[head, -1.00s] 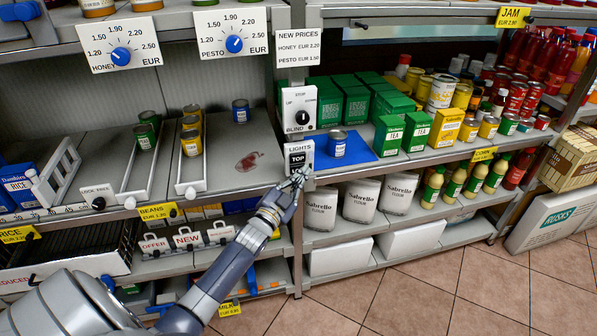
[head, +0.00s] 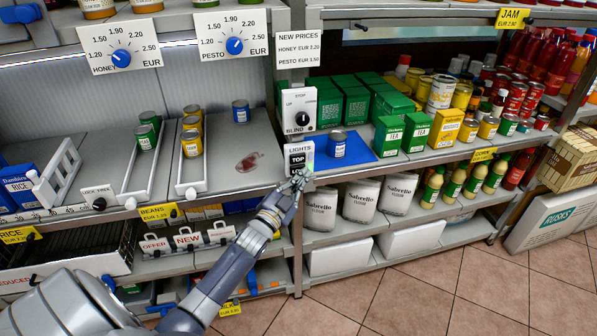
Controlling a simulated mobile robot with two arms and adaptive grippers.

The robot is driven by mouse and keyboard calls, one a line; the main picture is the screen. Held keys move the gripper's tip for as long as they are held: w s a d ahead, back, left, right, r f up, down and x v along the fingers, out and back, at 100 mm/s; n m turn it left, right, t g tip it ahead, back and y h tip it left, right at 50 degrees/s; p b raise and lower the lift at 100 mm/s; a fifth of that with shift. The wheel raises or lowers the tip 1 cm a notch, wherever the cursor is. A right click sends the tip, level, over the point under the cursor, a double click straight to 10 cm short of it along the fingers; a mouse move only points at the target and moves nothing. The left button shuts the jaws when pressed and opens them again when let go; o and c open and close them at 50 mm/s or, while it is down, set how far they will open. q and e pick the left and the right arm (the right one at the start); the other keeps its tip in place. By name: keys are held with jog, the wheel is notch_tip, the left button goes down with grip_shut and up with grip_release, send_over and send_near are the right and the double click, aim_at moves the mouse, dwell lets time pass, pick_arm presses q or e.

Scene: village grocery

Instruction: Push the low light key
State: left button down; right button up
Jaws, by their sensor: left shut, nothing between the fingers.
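The lights panel (head: 300,148) is a white plate on the shelf post, headed LIGHTS, with a dark-framed key marked TOP (head: 297,158). My left gripper (head: 299,181) is shut and empty, its fingertips at the panel's lower part, just below the TOP key. I cannot tell whether the fingertips touch a key. My right gripper is not in view.
The blind switch (head: 301,112) sits just above the lights panel. A blue mat (head: 362,150) with a can (head: 336,144) lies close to the right. Flour bags (head: 319,209) stand below right. Cans stand on the left shelf.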

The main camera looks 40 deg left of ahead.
pick_arm(q)
jog(key=s+d+p, duration=0.3)
jog(key=s+d, duration=0.1)
jog(key=shift+d, duration=0.3)
dwell(0.5)
jog(key=s+d+f+n+g, duration=0.1)
jog(key=s+d+f+g, duration=0.3)
jog(key=f, duration=0.7)
jog(key=s+f+n+g+h, duration=0.1)
jog(key=s+f+g, duration=0.1)
jog(key=s+f, duration=0.75)
jog(key=s+d+f+n+g, duration=0.1)
jog(key=s+d+f+g, duration=0.15)
jog(key=f, duration=1.15)
jog(key=s+d+f+g, duration=0.1)
jog(key=s+f+g, duration=0.2)
jog(key=s, duration=0.8)
jog(key=s+d+f+g, duration=0.2)
jog(key=s+f+g, duration=0.1)
jog(key=s+f, duration=0.5)
jog(key=s+d+f+n+g, duration=0.1)
jog(key=s+f+g, duration=0.3)
jog(key=s, duration=1.1)
jog(key=shift+d+f, duration=0.7)
jog(key=shift+f, duration=0.1)
